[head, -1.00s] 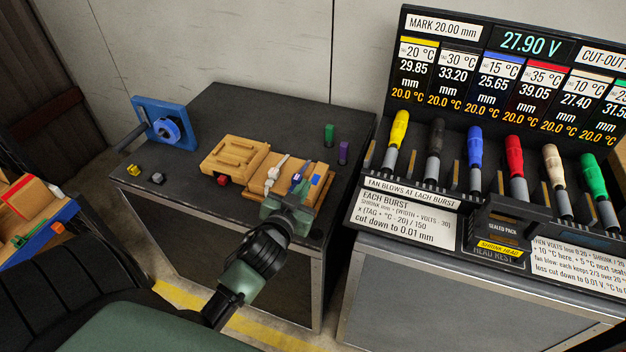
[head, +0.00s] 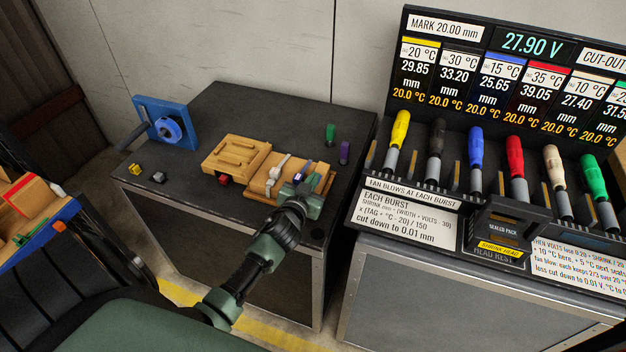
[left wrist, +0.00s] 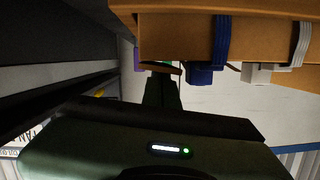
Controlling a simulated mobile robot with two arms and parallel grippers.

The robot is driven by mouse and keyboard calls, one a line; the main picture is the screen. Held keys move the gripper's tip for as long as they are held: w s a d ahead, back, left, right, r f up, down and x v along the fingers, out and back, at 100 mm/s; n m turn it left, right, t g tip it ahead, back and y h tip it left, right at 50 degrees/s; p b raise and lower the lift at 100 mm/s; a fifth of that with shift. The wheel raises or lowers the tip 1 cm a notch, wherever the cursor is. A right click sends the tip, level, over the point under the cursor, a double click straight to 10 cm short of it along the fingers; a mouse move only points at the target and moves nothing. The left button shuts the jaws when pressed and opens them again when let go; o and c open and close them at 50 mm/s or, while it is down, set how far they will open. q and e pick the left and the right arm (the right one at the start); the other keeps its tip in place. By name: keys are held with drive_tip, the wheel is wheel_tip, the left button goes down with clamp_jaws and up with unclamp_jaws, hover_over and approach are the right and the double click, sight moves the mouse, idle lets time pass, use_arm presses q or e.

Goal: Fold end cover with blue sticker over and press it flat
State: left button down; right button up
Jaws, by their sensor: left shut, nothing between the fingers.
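A wooden fixture lies on the dark bench. Its left block (head: 236,155) has raised bars. Its right part (head: 262,180) has a white strap (head: 279,167) and a blue strap (head: 297,178) across it. A low wooden end piece (head: 329,184) shows at its right end. My left gripper (head: 302,188) is shut and empty at this right end, covering part of it. I cannot make out the blue sticker now. In the left wrist view the wooden edge (left wrist: 175,38), with the blue strap (left wrist: 222,40) and white strap (left wrist: 301,44), is close by. My right gripper is not in view.
A blue stand with a reel (head: 168,129) is at the bench's left. A yellow block (head: 135,169) and grey block (head: 158,177) lie in front of it. Green (head: 330,133) and purple (head: 344,151) blocks stand behind right. The right-hand station holds coloured-handled tools (head: 475,150).

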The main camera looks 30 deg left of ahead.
use_arm(q)
drive_tip(key=shift+s+a+f+n, duration=0.15)
drive_tip(key=shift+a+f+n, duration=0.05)
drive_tip(key=shift+f+n, duration=0.35)
drive_tip(key=shift+f, duration=0.1)
